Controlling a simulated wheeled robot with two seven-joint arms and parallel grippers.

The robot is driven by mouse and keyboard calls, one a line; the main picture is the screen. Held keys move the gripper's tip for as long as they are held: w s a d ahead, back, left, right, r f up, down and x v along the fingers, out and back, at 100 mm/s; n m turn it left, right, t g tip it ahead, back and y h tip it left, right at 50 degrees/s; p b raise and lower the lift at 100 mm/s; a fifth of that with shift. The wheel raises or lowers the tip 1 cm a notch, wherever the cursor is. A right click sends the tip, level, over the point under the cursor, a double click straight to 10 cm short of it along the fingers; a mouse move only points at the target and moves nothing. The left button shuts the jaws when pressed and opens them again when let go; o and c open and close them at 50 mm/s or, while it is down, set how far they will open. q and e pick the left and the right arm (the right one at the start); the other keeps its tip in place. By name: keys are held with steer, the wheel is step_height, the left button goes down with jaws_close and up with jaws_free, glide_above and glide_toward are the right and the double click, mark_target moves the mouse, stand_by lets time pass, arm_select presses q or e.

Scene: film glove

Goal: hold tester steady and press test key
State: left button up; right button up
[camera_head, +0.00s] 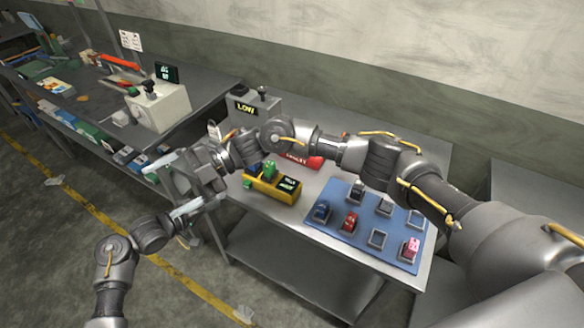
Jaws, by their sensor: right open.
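The tester is a yellow box (262,187) with a small dark display (289,184), standing on the grey table. A green piece (269,169) stands on its top, with a dark blue piece (253,168) beside it. I cannot tell which part is the test key. My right gripper (176,186) is open and empty, left of the tester and apart from it, over the gap between the tables. My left gripper (203,202) is largely hidden behind the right gripper and wrist. Its jaws cannot be made out.
A blue mat (342,236) holds dark blue, red and pink pieces and several grey holders. A red sign or tray (305,161) is partly behind my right arm. A box with a LOW display (246,107) stands behind. A cluttered bench (206,91) is at the left.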

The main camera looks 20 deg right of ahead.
steer(key=s+a+r+n+g+y, duration=0.1)
steer(key=s+a+r+n+g, duration=0.15)
steer(key=r+n, duration=0.85)
steer(key=s+a+r+n+g+y, duration=0.1)
steer(key=s+r+n+g, duration=0.15)
steer(key=r, duration=1.65)
steer(key=w+d+f+m+t, duration=0.2)
steer(key=w+f+m+t, duration=0.1)
steer(key=w+f+t, duration=0.65)
steer(key=n+t+h, duration=0.1)
steer(key=t+h, duration=0.3)
steer(key=h, duration=1.1)
glide_toward(283, 183)
steer(key=shift+w+f, duration=0.25)
steer(key=shift+f, duration=0.25)
arm_select(q)
steer(key=shift+d, duration=0.15)
arm_select(e)
steer(key=x, duration=1)
steer(key=shift+w+a+f, duration=0.1)
steer(key=shift+a+f, duration=0.15)
steer(key=shift+f, duration=0.1)
